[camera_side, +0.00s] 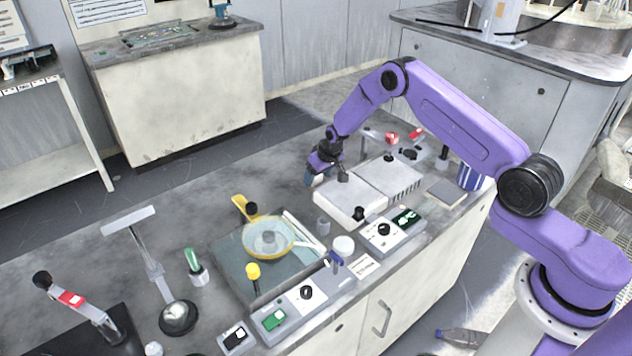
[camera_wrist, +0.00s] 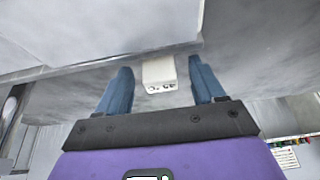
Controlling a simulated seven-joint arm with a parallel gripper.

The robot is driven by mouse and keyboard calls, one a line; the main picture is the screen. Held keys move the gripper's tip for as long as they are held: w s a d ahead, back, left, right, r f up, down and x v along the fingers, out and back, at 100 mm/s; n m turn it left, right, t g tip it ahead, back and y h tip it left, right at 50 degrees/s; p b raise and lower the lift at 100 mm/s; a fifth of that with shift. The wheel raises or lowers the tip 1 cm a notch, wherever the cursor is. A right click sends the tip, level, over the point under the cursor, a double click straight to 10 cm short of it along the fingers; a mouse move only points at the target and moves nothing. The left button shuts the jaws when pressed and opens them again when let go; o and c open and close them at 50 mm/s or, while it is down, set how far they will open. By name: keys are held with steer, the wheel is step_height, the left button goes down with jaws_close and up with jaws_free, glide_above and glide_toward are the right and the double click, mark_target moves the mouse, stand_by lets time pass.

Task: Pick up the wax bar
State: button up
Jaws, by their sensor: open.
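The wax bar (camera_wrist: 159,70) appears to be the small off-white block with dark marks on its near end, in the wrist view. It lies on a grey surface between the two blue fingers of my gripper (camera_wrist: 160,66). The fingers are open, with a visible gap on each side of the block. The bar cannot be made out there.
The white housing (camera_side: 346,206) stands close to the right of my gripper. A polishing station with a yellow-rimmed bowl (camera_side: 268,240) is nearer the camera. A lamp-like stand (camera_side: 160,275) and small bottles occupy the front left. The bench left of the gripper (camera_side: 200,215) is mostly clear.

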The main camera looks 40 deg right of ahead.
mark_target(316, 179)
steer(key=shift+x, duration=1.6)
steer(key=c, duration=1.1)
steer(key=shift+o, duration=0.2)
steer(key=shift+r, duration=0.25)
